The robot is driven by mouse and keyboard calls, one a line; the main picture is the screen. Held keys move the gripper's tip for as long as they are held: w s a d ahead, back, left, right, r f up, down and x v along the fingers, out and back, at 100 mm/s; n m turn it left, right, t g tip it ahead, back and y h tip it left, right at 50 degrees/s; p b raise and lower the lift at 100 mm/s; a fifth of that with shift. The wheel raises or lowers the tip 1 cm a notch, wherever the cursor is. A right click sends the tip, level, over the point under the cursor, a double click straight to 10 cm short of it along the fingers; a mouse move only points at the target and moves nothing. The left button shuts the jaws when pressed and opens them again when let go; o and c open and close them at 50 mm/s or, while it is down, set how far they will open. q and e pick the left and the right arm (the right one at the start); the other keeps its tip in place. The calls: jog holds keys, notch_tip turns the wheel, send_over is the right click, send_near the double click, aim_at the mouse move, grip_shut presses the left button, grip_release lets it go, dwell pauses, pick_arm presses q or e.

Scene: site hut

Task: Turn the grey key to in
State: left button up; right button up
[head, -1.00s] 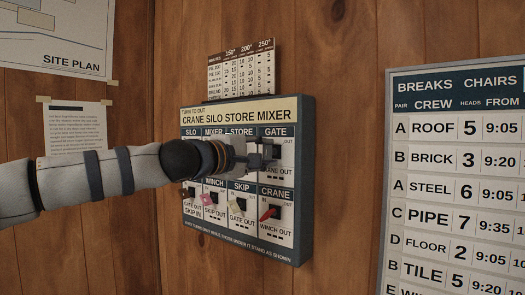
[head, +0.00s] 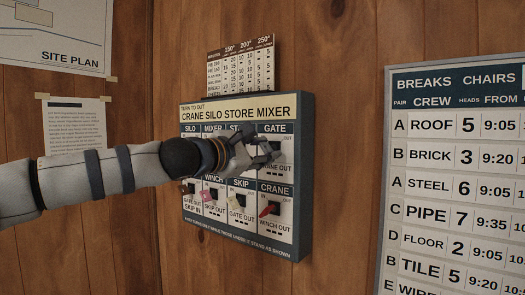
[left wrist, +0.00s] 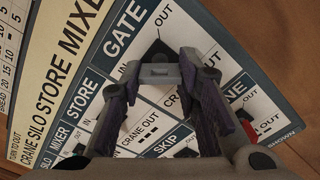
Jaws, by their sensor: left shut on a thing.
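The grey key (left wrist: 160,71) is under the GATE label, in the top right slot of the switch panel (head: 301,185). My left gripper (head: 268,153) is at that slot, and the wrist view shows its two fingers (left wrist: 160,82) on either side of the key, shut on it. The key's dark base shows just beyond it. The OUT and IN marks for GATE show on either side in the wrist view. Which mark the key points to I cannot tell. In the head view the fingers hide the key. My right gripper is not in view.
Below are a red key (head: 270,208) under CRANE, a cream key (head: 236,204) under SKIP and a pink key (head: 206,193) under WINCH. My arm hides much of the top row. A crew board (head: 440,180) hangs at right, with bare wood between.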

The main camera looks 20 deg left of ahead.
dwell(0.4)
pick_arm(q)
jog(key=o, duration=1.2)
jog(key=shift+c, duration=0.2)
jog(key=v, duration=1.2)
